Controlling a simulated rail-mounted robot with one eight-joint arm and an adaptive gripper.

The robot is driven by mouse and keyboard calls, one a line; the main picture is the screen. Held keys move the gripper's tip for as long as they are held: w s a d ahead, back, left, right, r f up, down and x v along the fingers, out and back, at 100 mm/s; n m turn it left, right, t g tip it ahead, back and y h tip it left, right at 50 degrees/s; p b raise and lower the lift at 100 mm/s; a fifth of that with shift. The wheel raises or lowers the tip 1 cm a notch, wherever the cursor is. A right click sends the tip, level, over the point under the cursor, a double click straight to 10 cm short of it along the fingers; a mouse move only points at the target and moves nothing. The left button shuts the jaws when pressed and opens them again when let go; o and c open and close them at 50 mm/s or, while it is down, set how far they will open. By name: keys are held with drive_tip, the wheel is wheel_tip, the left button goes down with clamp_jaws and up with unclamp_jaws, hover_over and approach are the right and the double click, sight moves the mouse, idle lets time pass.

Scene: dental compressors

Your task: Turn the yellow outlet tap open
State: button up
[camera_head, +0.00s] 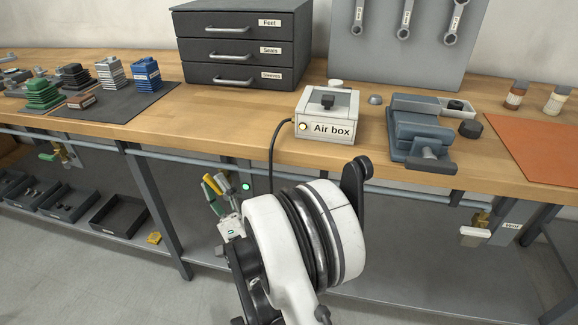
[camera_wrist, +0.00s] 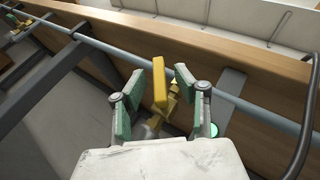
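The yellow tap lever (camera_wrist: 160,84) stands between the two green-padded fingers of my gripper (camera_wrist: 159,88) in the wrist view. A gap shows on each side of the lever, so the fingers are open around it and not closed on it. Brass-coloured tap parts (camera_wrist: 173,98) show behind the lever, partly hidden by it and the right finger. In the head view the yellow lever (camera_head: 210,184) shows below the bench's front edge, beside the green pads of my gripper (camera_head: 217,190). My arm hides much of the area there.
A pipe (camera_wrist: 235,103) runs under the bench edge. A lit green button (camera_head: 246,186) and a black hose (camera_head: 273,160) are close by. A green-handled tap (camera_head: 48,156) is far left; a white-handled tap (camera_head: 475,234) is right. The Air box (camera_head: 327,115) stands on the bench above.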

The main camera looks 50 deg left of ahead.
drive_tip(key=shift+n+g, duration=0.4)
drive_tip(key=n+g+h, duration=0.1)
drive_tip(key=n+h, duration=0.1)
drive_tip(key=n+g+h, duration=0.1)
drive_tip(key=n+h, duration=0.1)
drive_tip(key=shift+a+f+g+h, duration=0.15)
drive_tip(key=shift+g+h, duration=0.15)
drive_tip(key=shift+s+f+n+h, duration=0.15)
drive_tip(key=shift+n+h, duration=0.5)
drive_tip(key=shift+h, duration=0.5)
drive_tip(key=shift+f+n+h, duration=0.15)
drive_tip(key=shift+n+h, duration=0.5)
drive_tip(key=shift+h, duration=0.8)
drive_tip(key=shift+d, duration=0.25)
drive_tip(key=v, duration=1.3)
drive_tip(key=shift+w+d+r+n+t+h+p, duration=0.15)
drive_tip(key=shift+w+d+r+t+h+p, duration=0.2)
drive_tip(key=shift+w+d+r+p, duration=2.05)
drive_tip(key=shift+w+d+r+n+t+h+p, duration=0.1)
drive_tip(key=shift+w+d+r+t+h+p, duration=0.5)
drive_tip(key=shift+d+r, duration=2)
drive_tip(key=shift+w+d+r+n+t+h+p, duration=0.15)
drive_tip(key=shift+w+d+r+p, duration=1.6)
drive_tip(key=shift+r, duration=1.9)
